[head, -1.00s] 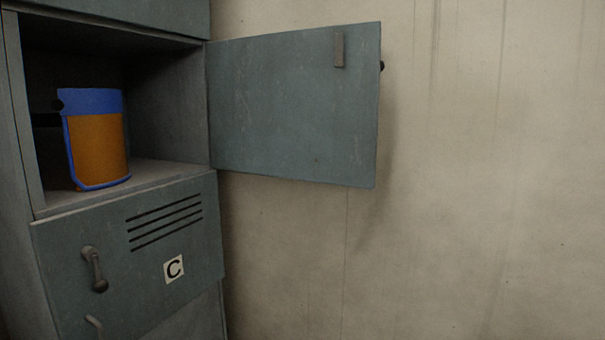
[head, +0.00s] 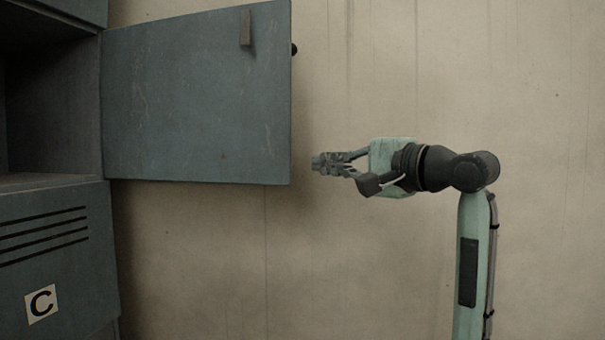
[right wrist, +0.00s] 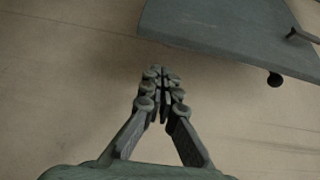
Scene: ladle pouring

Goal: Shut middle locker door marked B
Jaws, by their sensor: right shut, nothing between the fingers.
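The open locker door (head: 195,100) is a grey-green panel standing wide open to the right of its compartment. Its inner face shows, with a small latch bar near the top right; no letter is visible on it. It sits directly above the door marked C. My right gripper (head: 318,163) is shut and empty, just right of the door's lower free edge and apart from it. In the right wrist view the closed fingers (right wrist: 160,75) point toward the door panel (right wrist: 230,30), with a dark knob near its edge. My left gripper is not in view.
The locker's lower door marked C (head: 55,265) is closed, with vent slots. The open compartment (head: 50,110) is partly in view at the left and its visible part looks empty. A plain beige wall (head: 400,80) stands behind the door and my arm.

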